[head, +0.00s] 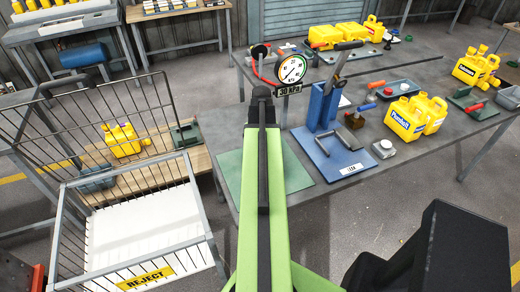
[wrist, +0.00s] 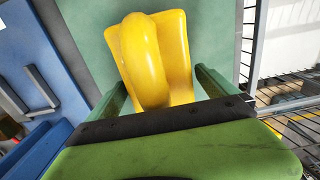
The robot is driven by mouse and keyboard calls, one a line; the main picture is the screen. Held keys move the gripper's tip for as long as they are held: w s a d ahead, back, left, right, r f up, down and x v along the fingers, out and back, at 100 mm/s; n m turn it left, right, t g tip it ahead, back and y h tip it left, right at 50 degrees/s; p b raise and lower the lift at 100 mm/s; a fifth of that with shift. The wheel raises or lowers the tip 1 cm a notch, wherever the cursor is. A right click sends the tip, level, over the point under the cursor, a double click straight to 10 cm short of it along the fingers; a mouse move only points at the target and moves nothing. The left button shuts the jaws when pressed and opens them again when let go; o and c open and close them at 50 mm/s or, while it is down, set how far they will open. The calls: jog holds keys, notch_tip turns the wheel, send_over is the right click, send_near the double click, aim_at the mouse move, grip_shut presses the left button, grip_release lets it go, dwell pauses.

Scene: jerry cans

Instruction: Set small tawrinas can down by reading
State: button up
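In the wrist view, a small yellow can (wrist: 152,58) with a looped handle sits between the green fingers of my gripper (wrist: 162,88). In the head view, my arm covers the gripper and this can above the green mat (head: 230,170). A round gauge (head: 291,69) stands behind the mat, with a plate reading 30 kPa (head: 289,90).
A blue press (head: 322,108) on a blue base stands right of the mat. Yellow cans (head: 405,119) stand farther right. A wire basket marked REJECT (head: 146,274) is at the left, near a low bench with more yellow cans (head: 124,140).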

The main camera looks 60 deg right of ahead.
notch_tip(320, 180, up, 13)
jog(key=p, duration=1.2)
jog(key=shift+f, duration=0.3)
jog(key=w+a+n, duration=0.2)
jog(key=w+a, duration=0.7)
jog(key=a, duration=0.4)
jog(key=w+a+n, duration=0.2)
jog(key=w+a, duration=0.8)
jog(key=a, duration=0.4)
jog(key=w+a+n, duration=0.2)
jog(key=a+n, duration=0.1)
jog(key=a, duration=2.1)
jog(key=shift+w, duration=0.2)
